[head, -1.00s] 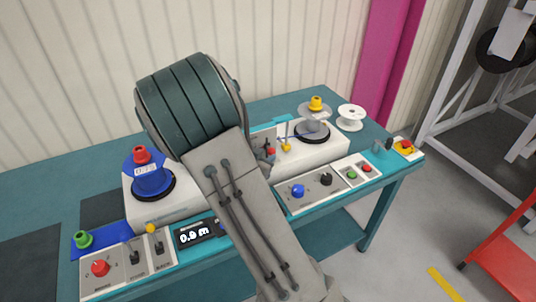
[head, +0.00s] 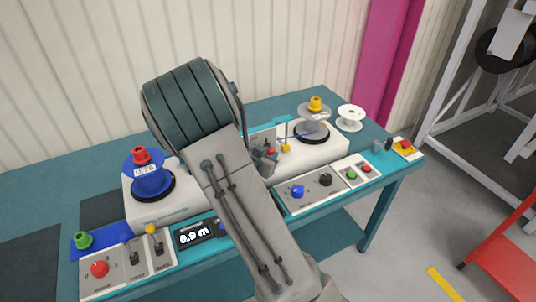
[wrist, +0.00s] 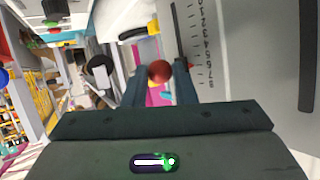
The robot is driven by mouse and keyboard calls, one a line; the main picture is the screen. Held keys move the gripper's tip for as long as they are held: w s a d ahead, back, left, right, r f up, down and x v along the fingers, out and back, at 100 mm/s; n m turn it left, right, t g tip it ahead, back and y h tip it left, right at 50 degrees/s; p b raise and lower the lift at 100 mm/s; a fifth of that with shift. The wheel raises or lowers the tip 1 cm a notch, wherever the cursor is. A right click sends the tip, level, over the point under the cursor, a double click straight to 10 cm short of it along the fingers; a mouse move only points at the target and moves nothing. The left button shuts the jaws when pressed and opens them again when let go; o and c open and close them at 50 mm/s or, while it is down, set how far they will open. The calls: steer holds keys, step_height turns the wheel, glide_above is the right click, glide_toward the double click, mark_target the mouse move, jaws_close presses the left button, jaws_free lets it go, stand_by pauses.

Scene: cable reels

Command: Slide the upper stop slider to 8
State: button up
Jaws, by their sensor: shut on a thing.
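A slider panel with a numbered scale (wrist: 200,45) fills the right of the wrist view, its marks running down beside a slot. A red ball knob (wrist: 159,71) sits between the two fingers of my gripper (wrist: 162,82), which is shut on it. A yellow knob (wrist: 153,26) lies further up in that view, clear of the fingers. My arm hides most of the panel there, and I cannot read the red knob's exact scale value.
A blue reel with a red cap (head: 152,180) stands on the left white unit. A clear reel with a yellow cap (head: 314,113) stands on the right one, near an empty white spool (head: 350,118). Switch panels and a display (head: 195,235) reading 0.9 m line the bench front.

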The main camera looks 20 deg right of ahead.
steer(key=shift+r, duration=0.1)
steer(key=shift+r+p, duration=0.9)
steer(key=o, duration=1)
steer(key=shift+s, duration=0.1)
steer(key=shift+a+r, duration=0.1)
steer(key=shift+a, duration=0.1)
